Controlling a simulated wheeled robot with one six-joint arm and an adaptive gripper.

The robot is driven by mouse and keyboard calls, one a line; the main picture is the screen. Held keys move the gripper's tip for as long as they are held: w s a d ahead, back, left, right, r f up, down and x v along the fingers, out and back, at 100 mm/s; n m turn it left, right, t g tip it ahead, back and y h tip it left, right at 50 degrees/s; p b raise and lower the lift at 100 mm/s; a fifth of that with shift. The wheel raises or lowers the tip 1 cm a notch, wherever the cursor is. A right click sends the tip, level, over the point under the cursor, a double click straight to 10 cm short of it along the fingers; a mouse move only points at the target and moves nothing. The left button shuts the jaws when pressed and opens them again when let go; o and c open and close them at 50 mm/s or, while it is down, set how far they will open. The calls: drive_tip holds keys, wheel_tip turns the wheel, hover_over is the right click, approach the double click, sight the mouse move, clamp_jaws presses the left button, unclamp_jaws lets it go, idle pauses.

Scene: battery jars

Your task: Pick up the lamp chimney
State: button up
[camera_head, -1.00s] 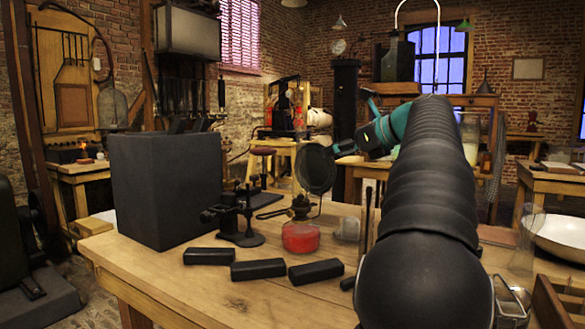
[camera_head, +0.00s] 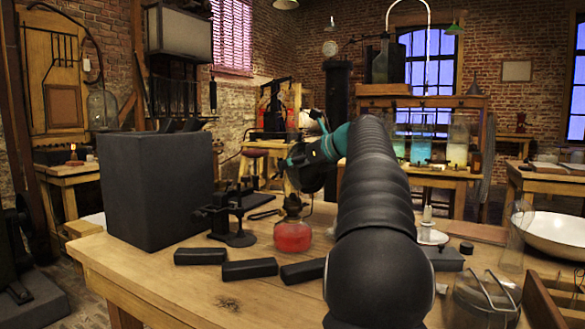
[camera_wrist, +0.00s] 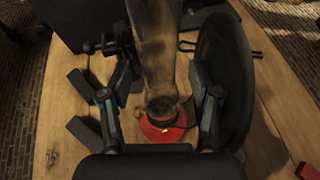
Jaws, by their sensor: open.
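The oil lamp has a red base (camera_head: 293,236) and stands on the wooden table, left of my arm in the head view. In the wrist view, its red base (camera_wrist: 160,127) lies below a smoky, see-through lamp chimney (camera_wrist: 154,50), which rises from the burner. My gripper (camera_wrist: 159,82) is open, with one finger on each side of the chimney and burner. I cannot tell if either finger touches the glass. A dark round reflector (camera_wrist: 226,80) stands close to the right finger. In the head view my gripper (camera_head: 306,166) hides the chimney.
A large dark box (camera_head: 157,190) and a small black metal stand (camera_head: 228,218) are left of the lamp. Several black bars (camera_head: 249,269) lie in front. A clear glass tube (camera_head: 516,238) and white dish (camera_head: 556,233) are at right.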

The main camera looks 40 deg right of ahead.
drive_tip(key=shift+w+f, duration=0.1)
drive_tip(key=shift+w, duration=0.2)
clamp_jaws()
